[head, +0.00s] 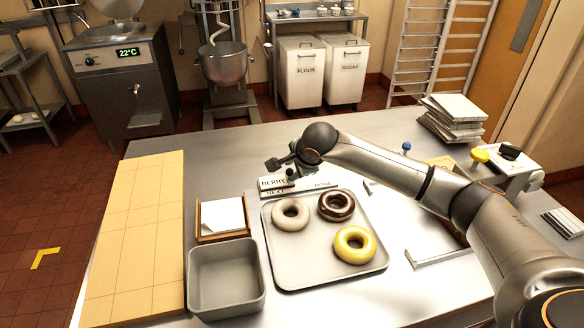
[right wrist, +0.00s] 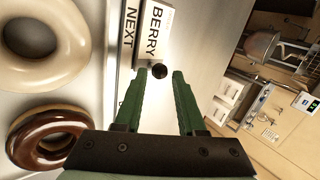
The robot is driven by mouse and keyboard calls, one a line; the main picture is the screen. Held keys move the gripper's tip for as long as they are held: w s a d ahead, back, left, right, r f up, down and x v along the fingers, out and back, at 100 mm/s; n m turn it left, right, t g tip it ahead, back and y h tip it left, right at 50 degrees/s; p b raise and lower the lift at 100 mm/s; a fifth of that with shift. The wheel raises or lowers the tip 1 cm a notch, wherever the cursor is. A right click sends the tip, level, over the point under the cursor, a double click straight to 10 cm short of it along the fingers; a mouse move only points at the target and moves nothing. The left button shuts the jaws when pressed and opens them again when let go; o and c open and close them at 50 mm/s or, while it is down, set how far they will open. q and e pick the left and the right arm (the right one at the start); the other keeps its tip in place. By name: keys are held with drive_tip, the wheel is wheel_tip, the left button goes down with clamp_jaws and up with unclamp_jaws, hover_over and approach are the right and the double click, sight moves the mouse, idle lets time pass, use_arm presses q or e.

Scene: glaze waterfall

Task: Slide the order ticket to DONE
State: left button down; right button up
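The order ticket (head: 272,182) is a white plate reading BERRY, standing at the left end of a rail behind the tray. It also shows in the right wrist view (right wrist: 156,32), beside the NEXT label (right wrist: 129,35). The DONE label (head: 322,185) is at the rail's right part. My right gripper (head: 281,164) is at the ticket, its green fingers (right wrist: 160,74) open. A small dark round knob (right wrist: 159,71) lies between the fingertips, with a gap visible on each side. My left gripper is not in view.
A metal tray (head: 283,268) with pale, chocolate and yellow donuts is in front of the rail. A wooden holder with white paper (head: 222,215), a grey bin (head: 226,278) and a tan board (head: 137,235) are to the left. My right arm covers part of the table's right side.

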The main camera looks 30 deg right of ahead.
drive_tip(key=shift+w+f, duration=0.3)
drive_tip(key=shift+f, duration=0.1)
clamp_jaws()
idle(1.3)
